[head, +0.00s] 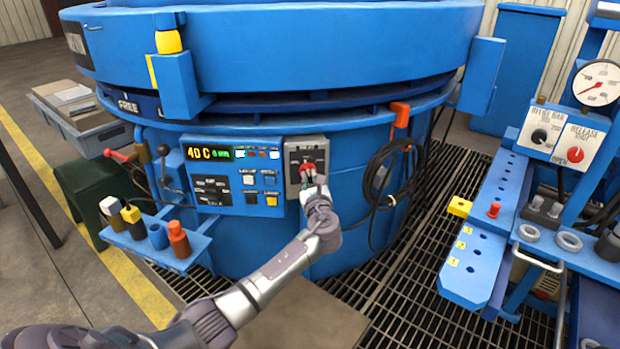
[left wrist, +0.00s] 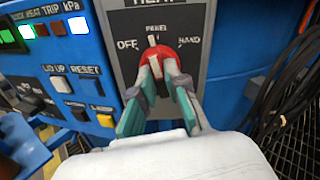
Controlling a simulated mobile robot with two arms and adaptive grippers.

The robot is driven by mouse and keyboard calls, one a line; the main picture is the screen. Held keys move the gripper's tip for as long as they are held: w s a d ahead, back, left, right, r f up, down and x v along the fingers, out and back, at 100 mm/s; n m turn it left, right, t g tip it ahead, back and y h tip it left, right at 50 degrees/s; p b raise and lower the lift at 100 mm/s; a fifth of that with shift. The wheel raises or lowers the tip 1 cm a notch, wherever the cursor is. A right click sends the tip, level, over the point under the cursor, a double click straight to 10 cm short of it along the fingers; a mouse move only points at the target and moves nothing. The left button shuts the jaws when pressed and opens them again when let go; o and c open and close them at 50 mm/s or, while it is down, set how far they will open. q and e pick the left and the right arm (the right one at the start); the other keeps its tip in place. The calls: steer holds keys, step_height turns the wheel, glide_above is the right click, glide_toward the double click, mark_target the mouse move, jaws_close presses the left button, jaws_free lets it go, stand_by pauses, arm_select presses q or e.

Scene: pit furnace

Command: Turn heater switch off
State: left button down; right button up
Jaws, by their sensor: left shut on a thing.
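The heater switch is a red rotary knob (head: 308,168) on a grey plate (head: 294,157) on the blue furnace wall. In the left wrist view the knob (left wrist: 154,54) sits below the labels OFF at left, PANEL at top and HAND at right. Its white pointer mark is up, near PANEL. My left gripper (head: 309,181) is shut on the knob. In the left wrist view its fingers (left wrist: 160,77) grip the knob from both sides and hide its lower part. My right gripper is not in view.
A control panel (head: 223,198) with a lit display and buttons is just left of the switch. A black cable coil (head: 372,178) hangs to the right. A blue holder (head: 172,258) with bottles juts out at lower left. A valve bench (head: 490,230) stands at right.

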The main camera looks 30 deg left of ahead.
arm_select(q)
steer(key=shift+n, duration=1.8)
steer(key=shift+n+b, duration=0.4)
steer(key=shift+n, duration=1.6)
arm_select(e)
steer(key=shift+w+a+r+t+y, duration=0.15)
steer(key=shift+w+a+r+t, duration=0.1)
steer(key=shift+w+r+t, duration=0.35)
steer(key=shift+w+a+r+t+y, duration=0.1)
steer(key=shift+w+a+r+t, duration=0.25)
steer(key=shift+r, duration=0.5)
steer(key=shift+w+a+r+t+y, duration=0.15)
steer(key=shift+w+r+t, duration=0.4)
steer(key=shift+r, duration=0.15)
arm_select(q)
steer(key=c, duration=1.2)
jaws_free()
